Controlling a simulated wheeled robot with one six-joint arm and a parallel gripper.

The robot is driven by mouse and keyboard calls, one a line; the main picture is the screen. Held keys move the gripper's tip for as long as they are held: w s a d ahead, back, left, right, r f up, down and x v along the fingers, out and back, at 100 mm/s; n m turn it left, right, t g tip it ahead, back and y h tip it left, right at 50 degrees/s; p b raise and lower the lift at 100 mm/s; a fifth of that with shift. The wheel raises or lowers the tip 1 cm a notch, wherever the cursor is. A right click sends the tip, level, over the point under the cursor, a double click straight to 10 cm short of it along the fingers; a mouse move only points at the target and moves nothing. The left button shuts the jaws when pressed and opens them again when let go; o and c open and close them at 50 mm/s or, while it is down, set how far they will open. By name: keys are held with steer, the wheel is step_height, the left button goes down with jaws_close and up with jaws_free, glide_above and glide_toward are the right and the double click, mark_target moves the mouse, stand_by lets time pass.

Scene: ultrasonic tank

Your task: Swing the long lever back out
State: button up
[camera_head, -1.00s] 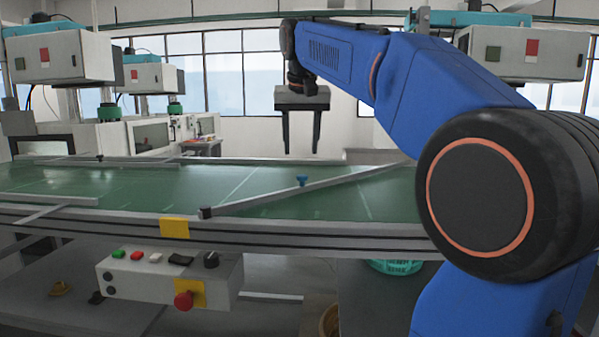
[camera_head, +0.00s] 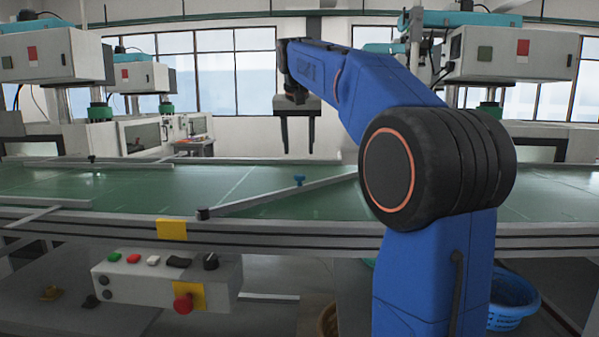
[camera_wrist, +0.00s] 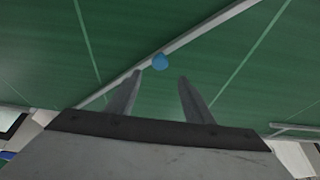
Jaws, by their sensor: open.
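The long lever (camera_head: 263,197) is a pale metal bar lying at a slant across the green conveyor belt. Its near end is at a dark pivot block on the front rail, and its far end is hidden behind my arm. A small blue knob (camera_head: 299,180) stands on the bar. My gripper (camera_head: 298,152) is open and empty, pointing down above the belt, apart from the bar. In the wrist view the bar (camera_wrist: 205,33) crosses beyond my fingers (camera_wrist: 160,80), with the blue knob (camera_wrist: 160,61) showing just past and between the fingertips.
A control box (camera_head: 165,280) with coloured buttons and a red stop knob hangs below the front rail (camera_head: 300,232). A shorter bar (camera_head: 95,160) lies along the belt's far side at left. Machines stand behind. A blue basket (camera_head: 512,300) sits below at right.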

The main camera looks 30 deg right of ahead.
mark_target(300, 175)
steer(key=x, duration=0.9)
steer(key=shift+f, duration=0.3)
jaws_close()
steer(key=shift+d, duration=0.1)
